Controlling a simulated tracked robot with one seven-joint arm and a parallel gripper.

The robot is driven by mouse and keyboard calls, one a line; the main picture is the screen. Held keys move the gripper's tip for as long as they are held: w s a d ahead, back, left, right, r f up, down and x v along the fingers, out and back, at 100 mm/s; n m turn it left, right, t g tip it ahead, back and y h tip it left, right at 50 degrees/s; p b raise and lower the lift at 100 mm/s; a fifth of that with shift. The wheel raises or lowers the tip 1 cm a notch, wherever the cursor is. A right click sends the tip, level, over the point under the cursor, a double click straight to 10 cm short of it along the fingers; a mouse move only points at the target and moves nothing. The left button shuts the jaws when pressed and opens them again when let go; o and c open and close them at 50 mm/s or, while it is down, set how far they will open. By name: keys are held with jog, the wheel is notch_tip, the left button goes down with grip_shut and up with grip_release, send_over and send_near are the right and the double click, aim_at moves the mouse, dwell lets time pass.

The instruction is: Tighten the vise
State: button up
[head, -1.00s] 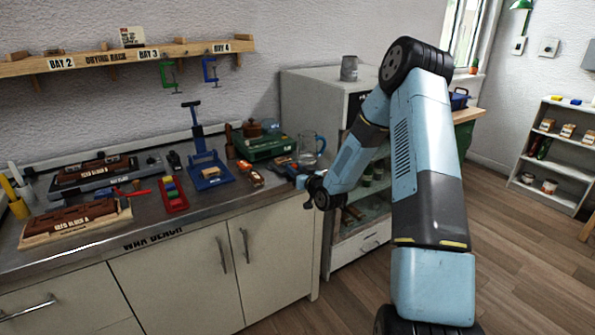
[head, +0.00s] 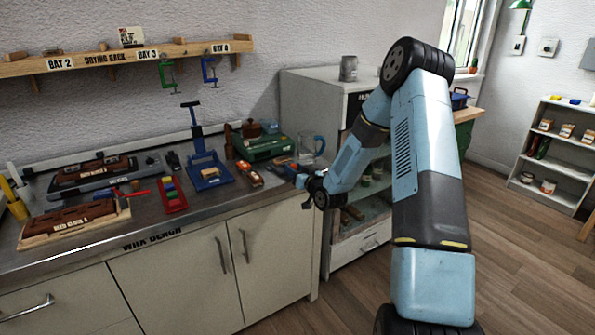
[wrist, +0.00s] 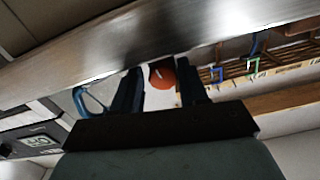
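I cannot pick out a vise with certainty. A blue metal device with a tall post and a crossbar (head: 208,174) stands upright on the workbench in the head view, and I cannot tell whether it is the vise. My gripper (head: 303,190) is at the right end of the bench, by its front edge, apart from that device. In the wrist view the two dark fingers (wrist: 160,88) are spread with a gap between them, open and empty. A red-brown round pot (wrist: 162,72) shows beyond the gap.
A glass mug with a blue handle (head: 311,149) and a green box (head: 262,147) stand at the bench's right end. Blue and green clamps (head: 209,69) hang from the wall rack.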

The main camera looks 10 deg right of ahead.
jog(key=shift+s, duration=0.1)
jog(key=v, duration=1.3)
jog(key=shift+s, duration=0.25)
jog(key=shift+w+d, duration=0.1)
jog(key=s+r+g+h, duration=0.3)
jog(key=s+r, duration=0.1)
jog(key=r, duration=0.4)
jog(key=s+r+g+h, duration=0.3)
jog(key=s+r+g, duration=0.15)
jog(key=r, duration=0.45)
jog(key=s+a+r+m+g, duration=0.1)
jog(key=s+r, duration=0.3)
jog(key=s, duration=1)
jog(key=s+a+r+m+g, duration=0.1)
jog(key=s+r, duration=0.4)
jog(key=s, duration=0.8)
jog(key=shift+s+a+r+g, duration=0.2)
jog(key=shift+s+a+g, duration=0.15)
jog(key=shift+a+g, duration=0.55)
